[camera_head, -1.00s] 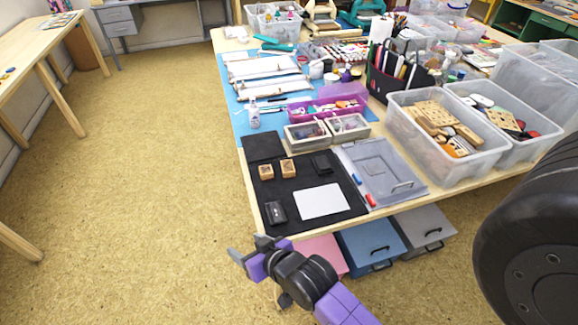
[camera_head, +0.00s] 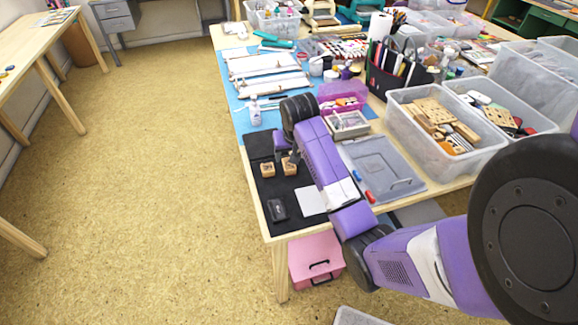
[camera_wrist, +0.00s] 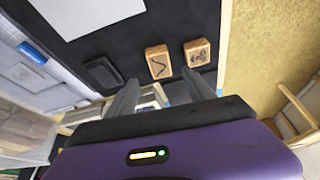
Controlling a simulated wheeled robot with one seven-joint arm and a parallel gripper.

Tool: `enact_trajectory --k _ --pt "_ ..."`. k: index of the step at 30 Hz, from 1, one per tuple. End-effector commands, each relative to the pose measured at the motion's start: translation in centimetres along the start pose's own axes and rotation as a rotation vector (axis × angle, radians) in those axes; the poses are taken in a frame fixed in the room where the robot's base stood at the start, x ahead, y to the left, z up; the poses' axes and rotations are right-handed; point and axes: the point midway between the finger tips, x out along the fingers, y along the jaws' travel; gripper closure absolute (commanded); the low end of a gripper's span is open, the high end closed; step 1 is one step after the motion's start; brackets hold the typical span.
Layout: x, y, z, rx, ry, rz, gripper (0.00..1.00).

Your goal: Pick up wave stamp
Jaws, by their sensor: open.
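Two small wooden block stamps stand on the black mat (camera_head: 254,146). The wave stamp (camera_wrist: 158,62) has a single curved line on top; it is the left one in the wrist view and the right one in the head view (camera_head: 289,168), where a finger partly covers it. The other stamp (camera_wrist: 197,53) has a denser dark drawing and also shows in the head view (camera_head: 267,170). My gripper (camera_wrist: 160,77) is open and empty, fingers pointing toward the stamps, with the wave stamp lying between their lines. It also shows in the head view (camera_head: 285,157). I see no contact.
A dark inkpad (camera_wrist: 103,74) lies beside the wave stamp. Another black pad (camera_head: 277,209) and a white sheet (camera_head: 310,201) lie at the mat's front. A grey lid (camera_head: 385,170) is to the right, a compartment box (camera_head: 349,125) behind. The table's left edge is close.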

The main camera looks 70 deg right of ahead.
Motion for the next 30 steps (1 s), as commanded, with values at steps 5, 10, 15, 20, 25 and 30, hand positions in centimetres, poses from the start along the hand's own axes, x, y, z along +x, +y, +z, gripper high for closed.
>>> enact_trajectory --k 5,10,15,20,25,30 --pt "1.9 0.0 0.1 0.0 -0.001 0.0 0.38" --pt "4.0 0.1 0.4 0.001 -0.002 0.001 0.38" --pt "6.2 0.0 0.4 -0.001 0.001 0.0 0.38" --pt "6.9 -0.1 0.4 -0.001 0.003 -0.001 0.38" --pt "6.9 -0.1 0.5 -0.001 0.003 -0.001 0.38" --pt "6.9 -0.1 0.5 -0.001 0.003 -0.002 0.72"
